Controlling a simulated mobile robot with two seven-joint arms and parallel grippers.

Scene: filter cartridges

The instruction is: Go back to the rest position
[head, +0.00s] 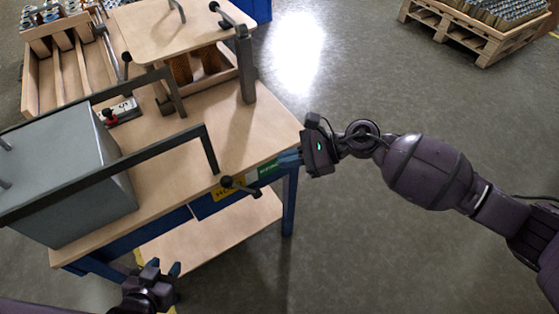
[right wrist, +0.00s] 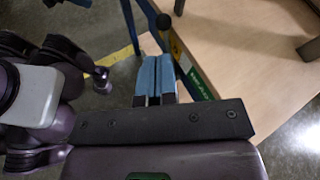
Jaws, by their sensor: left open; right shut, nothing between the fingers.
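My right gripper (head: 287,159) is at the right edge of the workbench (head: 160,165) in the head view, with its arm reaching in from the right. Its blue fingers are together and empty in the right wrist view (right wrist: 155,78), close to the bench edge; I cannot tell whether they touch it. My left gripper (head: 165,267) is at the bottom left of the head view, in front of the bench, its blue fingertips apart with nothing seen between them. Neither gripper holds anything.
On the bench stand a grey box (head: 62,170) and a wooden fixture (head: 165,28) with dark levers. A divided wooden crate (head: 40,85) lies beyond, top left. A loaded pallet (head: 465,40) stands top right. The floor (head: 340,250) right of the bench is clear.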

